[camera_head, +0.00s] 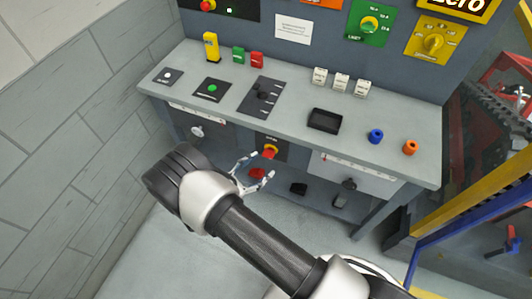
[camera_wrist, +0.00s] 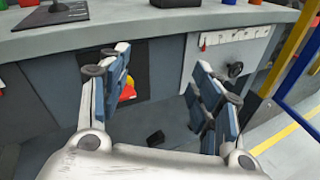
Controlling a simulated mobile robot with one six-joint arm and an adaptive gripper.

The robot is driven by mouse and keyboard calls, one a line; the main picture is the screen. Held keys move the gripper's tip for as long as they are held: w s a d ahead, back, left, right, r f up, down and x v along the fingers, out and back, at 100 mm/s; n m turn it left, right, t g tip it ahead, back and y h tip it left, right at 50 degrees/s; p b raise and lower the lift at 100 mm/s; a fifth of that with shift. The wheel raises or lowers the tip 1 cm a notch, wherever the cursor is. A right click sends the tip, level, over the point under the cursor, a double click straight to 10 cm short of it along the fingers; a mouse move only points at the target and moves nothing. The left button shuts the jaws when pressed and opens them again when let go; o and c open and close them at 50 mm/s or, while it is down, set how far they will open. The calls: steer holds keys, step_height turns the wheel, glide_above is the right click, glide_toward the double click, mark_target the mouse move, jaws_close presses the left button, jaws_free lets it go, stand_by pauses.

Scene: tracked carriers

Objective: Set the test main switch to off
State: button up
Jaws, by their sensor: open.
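A red-and-yellow rotary switch (camera_head: 270,151) sits on a dark plate on the bench front, below the worktop. Its label is too small to read, so I cannot confirm it is the test main switch. In the wrist view the switch (camera_wrist: 127,91) is partly hidden behind the left finger. My gripper (camera_head: 257,167) is open and empty in front of the bench, near this switch. In the wrist view the open fingers (camera_wrist: 160,68) point at the bench front, with the switch left of centre. The switch's exact position is unclear.
The grey worktop (camera_head: 295,125) overhangs the switch and holds a black tray (camera_head: 323,120), a lever plate (camera_head: 262,97) and small blocks. A white panel with a dark knob (camera_head: 348,184) is to the right. A blue-and-yellow frame (camera_head: 470,222) stands at far right.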

steer(key=s+a+f+n+t+y, duration=0.2)
steer(key=f+n+t+y, duration=0.15)
steer(key=f, duration=0.25)
steer(key=s+a+f+n+t+y, duration=0.2)
steer(key=s+f+n, duration=0.1)
steer(key=f+n, duration=0.15)
steer(key=b, duration=0.2)
glide_toward(267, 157)
steer(key=shift+m+g, duration=0.25)
steer(key=shift+m, duration=0.15)
steer(key=x, duration=0.9)
steer(key=shift+w+r, duration=0.15)
steer(key=shift+r, duration=0.05)
steer(key=shift+a, duration=0.1)
steer(key=shift+c, duration=0.3)
steer(key=c, duration=1)
